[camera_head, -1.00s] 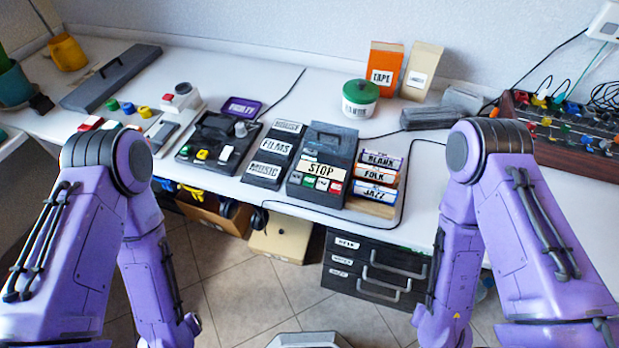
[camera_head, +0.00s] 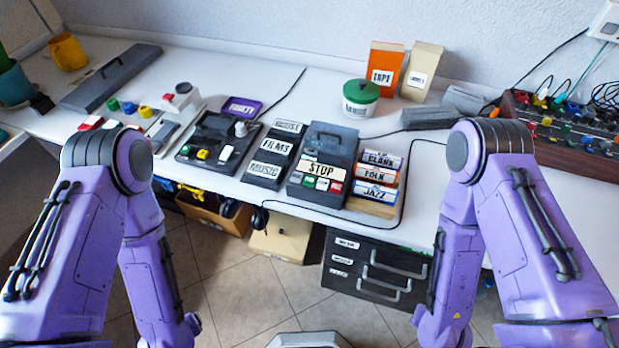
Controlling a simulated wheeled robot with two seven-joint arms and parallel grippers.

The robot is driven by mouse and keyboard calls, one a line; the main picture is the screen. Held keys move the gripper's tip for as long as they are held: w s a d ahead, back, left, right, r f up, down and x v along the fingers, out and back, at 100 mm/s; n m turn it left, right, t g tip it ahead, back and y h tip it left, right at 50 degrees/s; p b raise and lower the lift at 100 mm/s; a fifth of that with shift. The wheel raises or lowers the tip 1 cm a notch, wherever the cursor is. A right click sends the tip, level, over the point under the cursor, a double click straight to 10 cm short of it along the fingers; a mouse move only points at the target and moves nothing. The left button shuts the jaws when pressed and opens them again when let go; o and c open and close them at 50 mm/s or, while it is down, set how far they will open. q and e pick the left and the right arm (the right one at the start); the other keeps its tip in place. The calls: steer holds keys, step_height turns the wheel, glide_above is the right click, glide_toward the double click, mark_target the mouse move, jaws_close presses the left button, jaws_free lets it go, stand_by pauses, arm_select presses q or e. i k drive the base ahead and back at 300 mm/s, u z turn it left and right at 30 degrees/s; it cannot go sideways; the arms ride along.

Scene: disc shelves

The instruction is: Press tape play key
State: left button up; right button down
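A dark tape player (camera_head: 333,142) stands near the front edge of the white desk, right of the middle of the view. A white label reading STOP lies across its front part. Below the label is a row of small keys (camera_head: 322,184), with green, white and red among them. The marks on the keys are too small to read, so I cannot tell which is play. My two purple arms come in from the left and right and bend down in front of the desk. Neither gripper shows in the view.
Labelled boxes (camera_head: 270,160) stand left of the player, and a stack of BLANK, FOLK and JAZZ tapes (camera_head: 377,176) stands right of it. A green-lidded tin (camera_head: 360,98) is behind. Drawers (camera_head: 372,270) hang under the desk. A cable loops around the tapes.

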mark_target(310, 181)
steer(key=z, duration=2.65)
steer(key=k, duration=1.45)
steer(key=u, duration=1.35)
steer(key=i, duration=1)
steer(key=u, duration=0.05)
